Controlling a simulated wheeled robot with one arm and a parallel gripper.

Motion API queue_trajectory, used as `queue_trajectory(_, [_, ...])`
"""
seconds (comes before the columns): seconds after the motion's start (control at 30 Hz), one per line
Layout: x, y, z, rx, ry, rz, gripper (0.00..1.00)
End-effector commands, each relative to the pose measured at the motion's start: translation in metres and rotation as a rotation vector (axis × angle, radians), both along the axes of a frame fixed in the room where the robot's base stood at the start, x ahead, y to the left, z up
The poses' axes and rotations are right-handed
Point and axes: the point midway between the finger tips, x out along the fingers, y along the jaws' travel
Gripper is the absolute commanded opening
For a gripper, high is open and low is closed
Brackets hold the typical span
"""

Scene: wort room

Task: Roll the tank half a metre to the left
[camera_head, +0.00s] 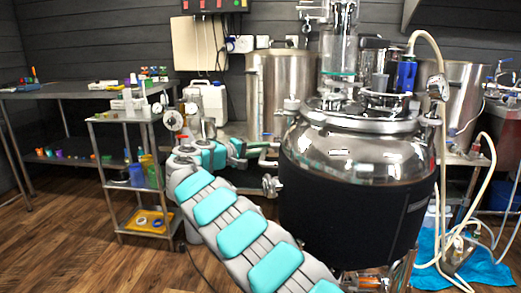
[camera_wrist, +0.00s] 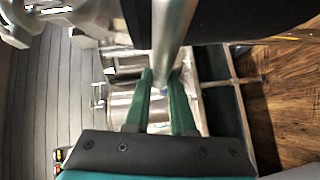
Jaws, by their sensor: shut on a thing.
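The tank (camera_head: 350,205) is a large steel vessel with a black jacket and a shiny domed lid, standing right of centre in the head view. Its black side fills the top right of the wrist view (camera_wrist: 235,15). My gripper (camera_wrist: 161,75) has green fingers, one on each side of a steel bar (camera_wrist: 172,30), and is shut on it. The bar runs close beside the tank; where it joins the tank is hidden. In the head view my arm reaches up along the tank's left side. The tank's feet are mostly hidden.
A steel cart (camera_head: 147,238) with cups and a yellow tray stands left of my arm. A workbench (camera_head: 75,90) stands behind it at the left wall. Pale hoses (camera_head: 480,200) and a blue sheet (camera_head: 435,270) lie right of the tank. Wooden floor (camera_head: 60,245) is clear at front left.

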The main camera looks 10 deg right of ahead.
Motion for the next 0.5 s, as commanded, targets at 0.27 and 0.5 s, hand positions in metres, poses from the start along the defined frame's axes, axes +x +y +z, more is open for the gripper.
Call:
queue_trajectory(0.27, [0.0008,-0.0002,-0.0156,0.012,0.022,-0.002,0.0])
queue_trajectory(0.5, [0.0007,-0.0003,-0.0131,0.012,0.019,-0.002,0.45])
